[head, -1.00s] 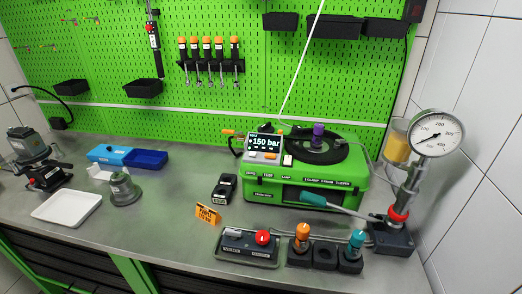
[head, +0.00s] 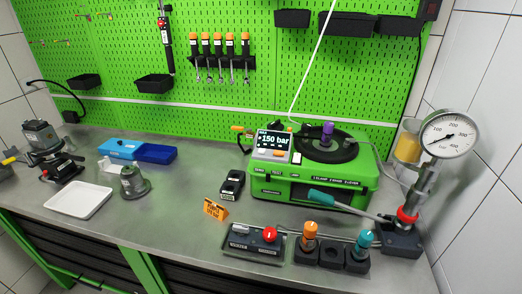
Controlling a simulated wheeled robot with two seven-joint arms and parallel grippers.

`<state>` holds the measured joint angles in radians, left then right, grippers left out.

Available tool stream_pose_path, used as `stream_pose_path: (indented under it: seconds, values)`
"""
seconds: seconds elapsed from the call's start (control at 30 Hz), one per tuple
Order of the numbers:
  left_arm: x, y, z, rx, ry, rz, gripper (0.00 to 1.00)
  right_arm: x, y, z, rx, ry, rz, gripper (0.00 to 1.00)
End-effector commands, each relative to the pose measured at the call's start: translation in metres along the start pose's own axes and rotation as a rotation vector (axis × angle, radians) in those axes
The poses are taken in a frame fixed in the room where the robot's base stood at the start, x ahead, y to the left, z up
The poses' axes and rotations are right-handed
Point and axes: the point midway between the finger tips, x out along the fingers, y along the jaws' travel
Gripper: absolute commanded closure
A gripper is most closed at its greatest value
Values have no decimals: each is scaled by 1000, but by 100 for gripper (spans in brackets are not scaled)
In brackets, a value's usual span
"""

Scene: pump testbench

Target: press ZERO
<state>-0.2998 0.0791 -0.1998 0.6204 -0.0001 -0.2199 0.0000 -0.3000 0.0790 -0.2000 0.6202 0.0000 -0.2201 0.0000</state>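The green tester case (head: 325,190) stands on the bench right of centre. Its tilted display (head: 273,140) reads about +150 bar. Below the display is a small button strip (head: 270,154) with pale and orange keys. Small labels (head: 275,172) run along the case front below it; they are too small to read surely, so I cannot tell which key is ZERO. Neither of my grippers shows in the head view.
A round gauge (head: 450,134) stands on a hand pump at the right. In front lie a black box with a red knob (head: 269,234), orange-topped (head: 310,230) and teal-topped (head: 366,238) fittings, and an orange sign (head: 215,211). A white tray (head: 78,199) lies left.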

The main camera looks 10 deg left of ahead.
Motion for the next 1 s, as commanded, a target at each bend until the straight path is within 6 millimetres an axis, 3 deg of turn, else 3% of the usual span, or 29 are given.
stream_pose_path:
  seconds: [0.03, 0.2, 1.0]
  values:
    - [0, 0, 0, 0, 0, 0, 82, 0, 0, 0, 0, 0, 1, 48]
    - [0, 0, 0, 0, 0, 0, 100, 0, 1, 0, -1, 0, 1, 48]
    - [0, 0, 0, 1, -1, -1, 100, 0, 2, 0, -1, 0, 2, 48]
